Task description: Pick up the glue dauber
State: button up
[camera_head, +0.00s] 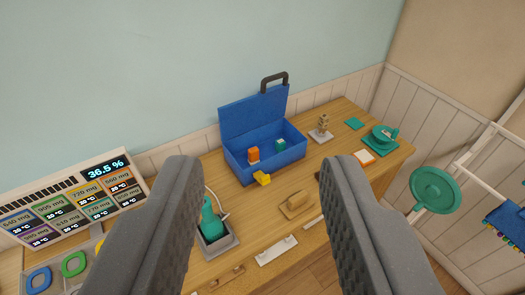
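My gripper (262,168) is open; its two dark grey fingers stand wide apart in the foreground, with nothing between them close up. I cannot tell for sure which thing is the glue dauber. A teal upright tool (210,222) stands in a grey holder (222,244) on the wooden top, just right of the left finger, which hides part of it. A small brown upright object (323,122) stands on a white pad (320,137) further back right. Both are well beyond my fingertips.
An open blue box (264,163) holds an orange block (253,154) and a teal block (280,144). A teal cup (382,134) stands back right. A display panel (75,200) is left. A teal disc (434,189) hangs right.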

aim_at(254, 153)
jog(key=i, duration=0.9)
jog(key=u, duration=0.05)
